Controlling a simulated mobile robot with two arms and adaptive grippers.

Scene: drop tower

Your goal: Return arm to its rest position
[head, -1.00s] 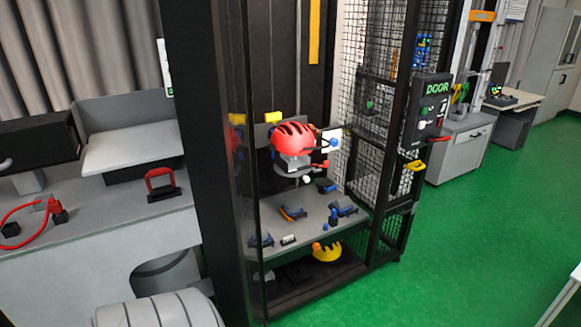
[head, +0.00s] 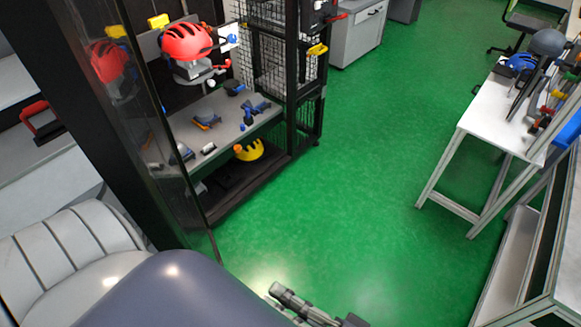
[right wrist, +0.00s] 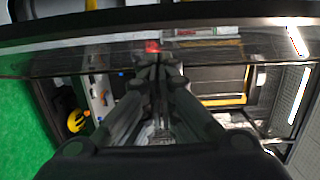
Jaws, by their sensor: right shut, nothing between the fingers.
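My right gripper (head: 312,308) shows at the bottom of the head view, low in front of the drop tower and over the green floor. In the right wrist view its fingers (right wrist: 158,70) point away from the camera and meet, shut with nothing between them. My right arm's rounded dark link fills the bottom of the head view. The drop tower's glass panel and dark frame (head: 95,120) stand at the left. A red helmet (head: 186,41) sits on a mount inside the tower. My left gripper is not in view.
A yellow helmet (head: 250,150) lies on the tower's lower shelf. Clamps (head: 206,120) lie on the shelf above. A white table (head: 492,117) with helmets and tools stands at the right. The green floor (head: 360,170) between is clear.

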